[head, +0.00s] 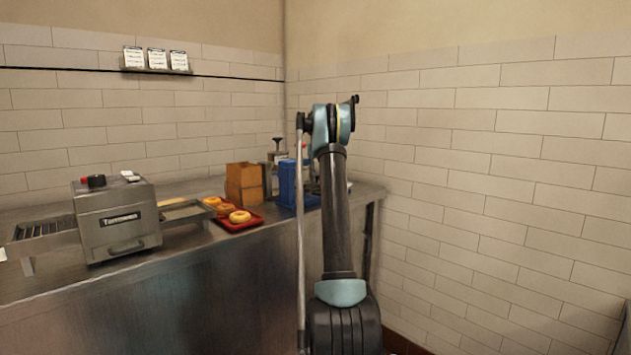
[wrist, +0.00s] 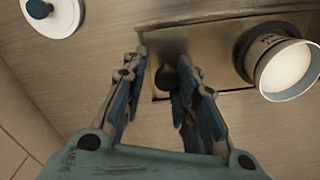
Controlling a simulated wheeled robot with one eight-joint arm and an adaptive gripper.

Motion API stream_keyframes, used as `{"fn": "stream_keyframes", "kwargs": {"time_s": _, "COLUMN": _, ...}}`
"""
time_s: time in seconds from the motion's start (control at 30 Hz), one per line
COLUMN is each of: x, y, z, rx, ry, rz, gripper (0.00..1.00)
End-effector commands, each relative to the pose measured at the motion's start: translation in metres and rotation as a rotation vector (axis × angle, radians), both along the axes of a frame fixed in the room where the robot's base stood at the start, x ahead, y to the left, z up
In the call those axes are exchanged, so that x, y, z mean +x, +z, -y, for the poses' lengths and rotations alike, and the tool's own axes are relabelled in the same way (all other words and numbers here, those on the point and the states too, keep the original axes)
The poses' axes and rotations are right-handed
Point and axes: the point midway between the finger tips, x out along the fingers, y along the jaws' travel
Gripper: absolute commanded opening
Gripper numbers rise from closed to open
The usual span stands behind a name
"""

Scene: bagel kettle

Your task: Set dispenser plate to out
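The wrist view shows a flat metal plate (wrist: 218,60) with a small dark knob (wrist: 166,78) on it. I cannot tell for sure that this is the dispenser plate. My gripper (wrist: 158,58) has its two fingers apart, with the knob between or just beyond the fingertips. Nothing is visibly clamped, and I cannot tell whether a finger touches the knob. A white-faced round cup or cap (wrist: 286,68) in a dark collar stands to the right of the plate. In the head view my arm hides the gripper and part of the counter's far end.
A tiled wall bounds the right. A white round piece (wrist: 55,15) shows top left in the wrist view.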

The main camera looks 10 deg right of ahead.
Motion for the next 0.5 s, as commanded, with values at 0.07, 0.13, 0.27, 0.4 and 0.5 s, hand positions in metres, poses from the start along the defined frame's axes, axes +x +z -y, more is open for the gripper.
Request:
{"fn": "stream_keyframes", "kwargs": {"time_s": 0.07, "x": -0.0003, "y": -0.0005, "z": 0.0013, "rx": 0.000, "ry": -0.002, "rz": -0.001, "gripper": 0.38}}
{"fn": "stream_keyframes", "kwargs": {"time_s": 0.13, "x": -0.0006, "y": -0.0005, "z": 0.0005, "rx": 0.001, "ry": -0.001, "rz": -0.002, "gripper": 0.38}}
{"fn": "stream_keyframes", "kwargs": {"time_s": 0.27, "x": -0.0010, "y": -0.0007, "z": -0.0004, "rx": 0.002, "ry": 0.000, "rz": -0.003, "gripper": 0.38}}
{"fn": "stream_keyframes", "kwargs": {"time_s": 0.4, "x": -0.0010, "y": 0.0012, "z": -0.0009, "rx": 0.002, "ry": 0.000, "rz": -0.003, "gripper": 0.38}}
{"fn": "stream_keyframes", "kwargs": {"time_s": 0.5, "x": -0.0010, "y": 0.0085, "z": -0.0010, "rx": 0.003, "ry": 0.000, "rz": -0.003, "gripper": 0.38}}
